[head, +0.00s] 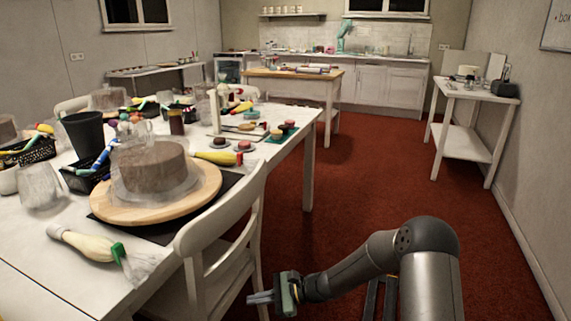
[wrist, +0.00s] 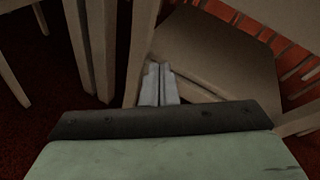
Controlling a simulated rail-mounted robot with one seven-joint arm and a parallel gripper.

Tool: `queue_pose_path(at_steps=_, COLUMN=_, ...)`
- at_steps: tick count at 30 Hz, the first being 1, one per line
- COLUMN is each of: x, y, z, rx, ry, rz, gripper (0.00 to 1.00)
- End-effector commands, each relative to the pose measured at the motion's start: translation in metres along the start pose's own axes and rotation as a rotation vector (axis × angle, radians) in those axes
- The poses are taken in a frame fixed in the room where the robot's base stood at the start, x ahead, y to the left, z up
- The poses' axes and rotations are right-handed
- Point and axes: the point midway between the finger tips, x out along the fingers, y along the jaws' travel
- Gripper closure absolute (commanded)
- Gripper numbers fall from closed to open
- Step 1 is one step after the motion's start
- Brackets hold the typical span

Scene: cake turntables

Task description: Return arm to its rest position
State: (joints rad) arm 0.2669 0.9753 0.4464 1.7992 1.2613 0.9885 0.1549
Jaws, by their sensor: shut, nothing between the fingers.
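My gripper (head: 262,298) is low beside the white table, at the bottom middle of the head view, with my arm reaching left from the lower right. Its fingers (wrist: 159,86) lie together in the wrist view, with nothing between them. They point toward the white chair (head: 222,238), whose seat and legs (wrist: 215,55) fill much of the wrist view. I cannot tell how close the fingertips are to the chair.
A chocolate cake (head: 150,168) stands on a wooden turntable (head: 190,195) on the long white table (head: 40,262). A piping bag (head: 85,247) lies near its front edge. Red carpet (head: 370,180) is open in the middle, and a side table (head: 462,150) stands at right.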

Motion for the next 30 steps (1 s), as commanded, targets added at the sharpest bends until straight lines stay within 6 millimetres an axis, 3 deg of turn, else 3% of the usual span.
queue_pose_path(at_steps=1, x=-0.019, y=0.001, z=0.053, rx=-0.091, ry=0.054, rz=0.085, gripper=1.0)
queue_pose_path(at_steps=3, x=-0.04, y=0.015, z=0.092, rx=-0.2, ry=0.124, rz=0.198, gripper=1.0)
queue_pose_path(at_steps=8, x=-0.099, y=0.046, z=0.178, rx=-0.435, ry=0.282, rz=0.439, gripper=1.0)
queue_pose_path(at_steps=18, x=-0.245, y=0.107, z=0.344, rx=-0.851, ry=0.597, rz=0.869, gripper=1.0)
queue_pose_path(at_steps=24, x=-0.308, y=0.137, z=0.403, rx=-1.012, ry=0.726, rz=1.034, gripper=1.0)
queue_pose_path(at_steps=30, x=-0.331, y=0.152, z=0.419, rx=-1.076, ry=0.775, rz=1.101, gripper=1.0)
